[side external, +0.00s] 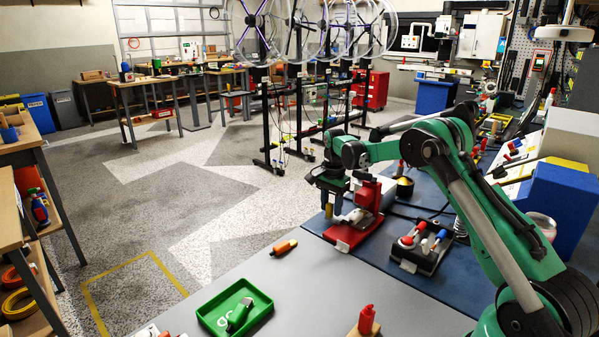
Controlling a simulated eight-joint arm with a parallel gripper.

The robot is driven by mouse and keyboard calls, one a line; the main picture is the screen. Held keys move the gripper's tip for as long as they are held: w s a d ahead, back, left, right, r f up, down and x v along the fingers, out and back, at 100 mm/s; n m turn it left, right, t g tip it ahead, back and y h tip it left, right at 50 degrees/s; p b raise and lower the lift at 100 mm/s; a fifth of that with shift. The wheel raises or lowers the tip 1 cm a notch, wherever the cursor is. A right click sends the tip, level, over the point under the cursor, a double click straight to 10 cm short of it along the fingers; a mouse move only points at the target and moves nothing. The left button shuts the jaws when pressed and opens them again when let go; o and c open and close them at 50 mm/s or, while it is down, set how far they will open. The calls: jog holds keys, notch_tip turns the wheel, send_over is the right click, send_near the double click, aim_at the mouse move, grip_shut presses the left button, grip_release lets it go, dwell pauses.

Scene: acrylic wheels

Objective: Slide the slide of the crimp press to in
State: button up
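A red press-like device (371,219) with a red base and upright stands on the blue mat, near its left edge. I take it to be the crimp press. My gripper (330,206) points down at the left side of this device, close to its upright. Whether it touches the device is too small to tell. The slide of the press cannot be made out for certain, and my wrist hides part of the device's upper left.
An orange-black tool (285,247) lies on the grey table. A green tray (205,318) and a red object (366,320) are at the front. The grey table's middle (330,280) is clear.

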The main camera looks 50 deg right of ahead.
jog(key=shift+o, duration=0.5)
jog(key=shift+r, duration=2.85)
